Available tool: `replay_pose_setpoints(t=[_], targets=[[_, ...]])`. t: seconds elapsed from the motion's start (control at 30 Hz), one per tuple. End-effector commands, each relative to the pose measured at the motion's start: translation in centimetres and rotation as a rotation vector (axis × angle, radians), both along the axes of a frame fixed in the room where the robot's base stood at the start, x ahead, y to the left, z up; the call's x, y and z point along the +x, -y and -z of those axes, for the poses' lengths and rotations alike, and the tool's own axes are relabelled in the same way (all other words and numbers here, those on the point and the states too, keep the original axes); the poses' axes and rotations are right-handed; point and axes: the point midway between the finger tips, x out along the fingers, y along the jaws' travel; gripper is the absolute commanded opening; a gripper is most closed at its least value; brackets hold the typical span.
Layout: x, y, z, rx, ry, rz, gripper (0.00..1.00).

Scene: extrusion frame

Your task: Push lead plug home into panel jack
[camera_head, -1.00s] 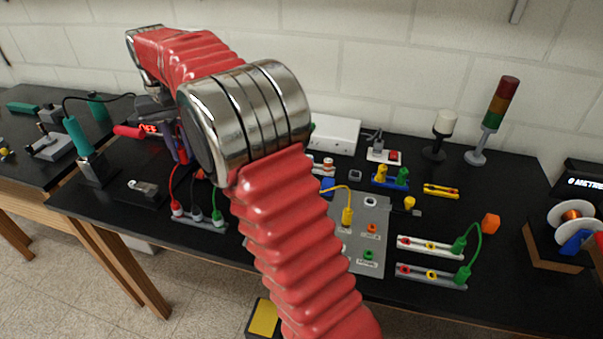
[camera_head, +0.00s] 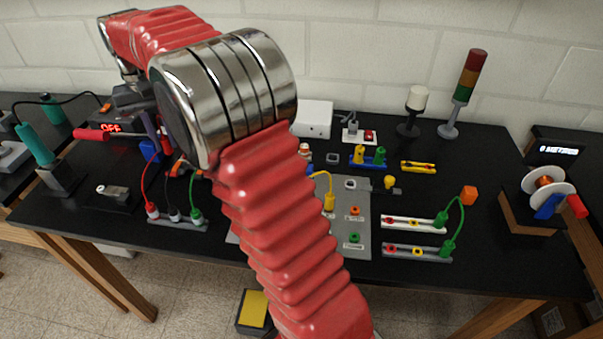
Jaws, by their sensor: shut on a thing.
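My gripper (camera_head: 160,140) is small and partly hidden at the far end of my arm, beyond the shiny elbow. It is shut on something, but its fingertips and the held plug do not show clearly. Below it, a grey strip (camera_head: 176,223) holds red, dark and green plugs with leads rising from them. The grey panel (camera_head: 345,247) is partly hidden behind my arm. It has an orange jack (camera_head: 355,211), a green jack (camera_head: 354,238) and a pale jack (camera_head: 351,184). A yellow plug (camera_head: 329,202) with a yellow lead stands at the panel. How deep it sits is unclear.
Two jack strips joined by a green lead (camera_head: 462,225) lie right of the panel. A cable reel (camera_head: 546,188) stands at the right. A signal tower (camera_head: 464,92) stands at the back. A soldering iron stand (camera_head: 60,176) is at the left. The front right tabletop is clear.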

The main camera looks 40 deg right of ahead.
Motion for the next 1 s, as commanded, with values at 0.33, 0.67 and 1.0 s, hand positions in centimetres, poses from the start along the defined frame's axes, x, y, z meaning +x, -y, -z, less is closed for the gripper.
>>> replay_pose_setpoints(t=[0.33, 0.67, 1.0], targets=[[-9.5, 10.9, 1.0, -0.001, 0.001, 0.215, 0.00], [-21.1, 17.4, 3.3, 0.000, 0.000, 0.426, 0.00], [-28.1, 19.1, 5.2, -0.001, 0.001, 0.545, 0.00]])
